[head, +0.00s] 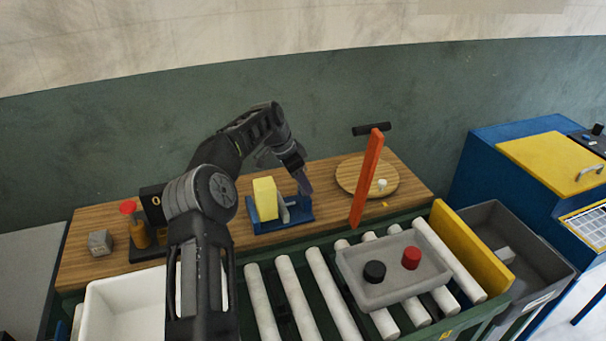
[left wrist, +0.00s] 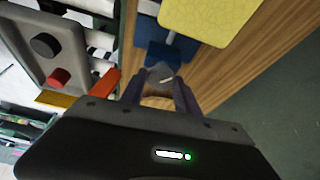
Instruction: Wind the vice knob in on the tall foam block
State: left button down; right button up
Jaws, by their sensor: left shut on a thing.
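The tall yellow foam block (head: 264,199) stands upright in the blue vice (head: 264,226) on the wooden bench. A grey jaw plate (head: 283,211) is at its right side; I cannot tell whether it touches the foam. My left gripper (head: 306,186) is at the vice's right end. In the left wrist view, its fingers (left wrist: 160,97) are shut on the grey vice knob (left wrist: 160,74). Beyond the knob, that view shows the blue vice (left wrist: 165,51) and the yellow foam (left wrist: 212,18). The knob is hidden by the gripper in the head view. My right gripper is not in view.
A round wooden board (head: 350,180) lies right of the vice, with an orange upright bar (head: 367,182) in front. A red-topped device (head: 128,208) and grey cube (head: 100,242) are at left. Rollers carry a grey tray (head: 350,270) with black and red pieces.

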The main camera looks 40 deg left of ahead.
pick_arm(q)
jog(key=shift+w+m+g+h+p, duration=0.1)
jog(key=shift+m+g+h+p, duration=0.45)
jog(key=shift+m, duration=1.05)
jog(key=c, duration=0.9)
grip_release()
